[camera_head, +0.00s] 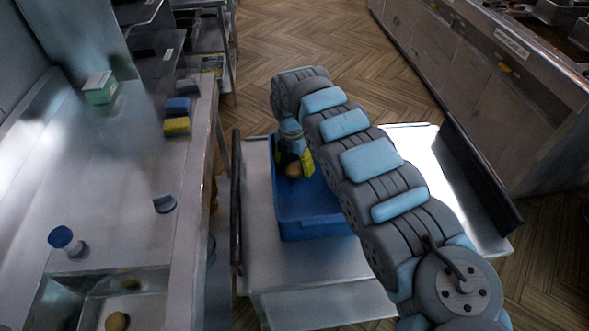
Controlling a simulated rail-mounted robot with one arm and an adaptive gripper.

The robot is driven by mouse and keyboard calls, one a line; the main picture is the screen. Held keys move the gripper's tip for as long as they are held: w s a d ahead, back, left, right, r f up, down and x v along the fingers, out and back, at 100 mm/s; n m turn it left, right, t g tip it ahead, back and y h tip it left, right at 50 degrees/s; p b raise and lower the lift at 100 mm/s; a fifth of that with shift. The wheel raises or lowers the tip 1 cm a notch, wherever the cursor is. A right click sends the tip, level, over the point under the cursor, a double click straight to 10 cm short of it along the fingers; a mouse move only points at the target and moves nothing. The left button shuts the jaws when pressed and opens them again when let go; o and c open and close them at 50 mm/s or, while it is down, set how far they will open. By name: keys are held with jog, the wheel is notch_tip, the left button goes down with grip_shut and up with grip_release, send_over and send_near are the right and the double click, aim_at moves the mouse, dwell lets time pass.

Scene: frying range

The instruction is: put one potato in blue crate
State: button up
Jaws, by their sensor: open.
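The blue crate (310,228) stands on a metal cart, partly covered by my arm. My gripper (294,166) points down into the far part of the crate, its yellow-marked fingers open. A brown potato (293,171) shows at the fingertips, inside the crate's outline; I cannot tell whether it touches the fingers or the crate floor. Another potato (117,321) lies in the metal basin at the lower left. A brownish shape (130,285) near it is too dim to tell.
The steel counter (120,190) on the left holds a green-and-white box (100,88), yellow and blue sponges (177,116), a small dark object (164,204) and a blue-topped item (62,238). The cart (262,264) has dark raised handles at both sides. Wooden floor lies beyond.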

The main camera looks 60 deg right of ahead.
aim_at(292, 166)
notch_tip(292, 166, up, 10)
jog(key=shift+w, duration=0.25)
jog(key=shift+w, duration=0.1)
dwell(0.5)
